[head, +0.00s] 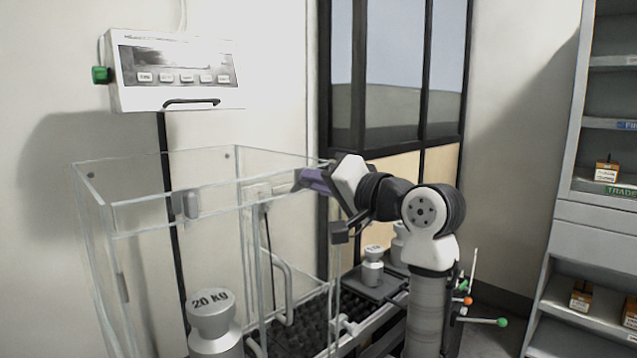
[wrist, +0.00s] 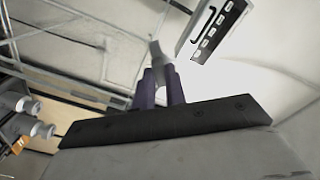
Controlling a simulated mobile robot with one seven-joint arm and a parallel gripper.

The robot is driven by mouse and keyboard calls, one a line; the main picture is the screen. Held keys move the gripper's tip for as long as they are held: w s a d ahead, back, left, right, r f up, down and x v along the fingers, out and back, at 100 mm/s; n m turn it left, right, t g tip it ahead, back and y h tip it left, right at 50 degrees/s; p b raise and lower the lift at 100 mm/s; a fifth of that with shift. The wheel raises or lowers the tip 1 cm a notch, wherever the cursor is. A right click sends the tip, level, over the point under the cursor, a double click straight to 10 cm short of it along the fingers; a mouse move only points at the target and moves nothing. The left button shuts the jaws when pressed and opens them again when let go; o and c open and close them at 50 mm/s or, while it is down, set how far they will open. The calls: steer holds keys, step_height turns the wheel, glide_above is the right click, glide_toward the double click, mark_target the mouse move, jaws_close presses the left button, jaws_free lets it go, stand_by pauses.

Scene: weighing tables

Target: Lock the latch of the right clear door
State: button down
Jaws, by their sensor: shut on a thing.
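The clear case (head: 150,190) with its clear doors stands in front of the wall. A white bar handle (head: 287,285) is on a clear panel at its right part. My gripper (head: 299,180) is at the upper right of the case, its purple fingers pointing left near the top rim. In the wrist view my gripper (wrist: 160,80) is shut on a small grey piece, which looks like the latch (wrist: 160,60) and sticks out beyond the fingertips. In the head view the fingers mostly hide it. Another grey fitting (head: 190,204) is on the front panel.
A 20 kg weight (head: 212,318) stands at the lower left, and smaller weights (head: 373,265) stand behind my arm. A display box (head: 175,75) hangs on the wall above the case. A shelf (head: 570,230) stands at the right.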

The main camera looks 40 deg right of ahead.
steer(key=n+b, duration=0.2)
steer(key=n, duration=0.8)
steer(key=shift+f, duration=0.1)
steer(key=shift+n, duration=0.3)
stand_by(0.3)
steer(key=c, duration=1.4)
jaws_free()
steer(key=shift+c, duration=0.2)
steer(key=s+d+b, duration=0.1)
steer(key=s+b, duration=0.1)
steer(key=s, duration=1.1)
steer(key=shift+s+b, duration=0.3)
steer(key=shift+s, duration=0.1)
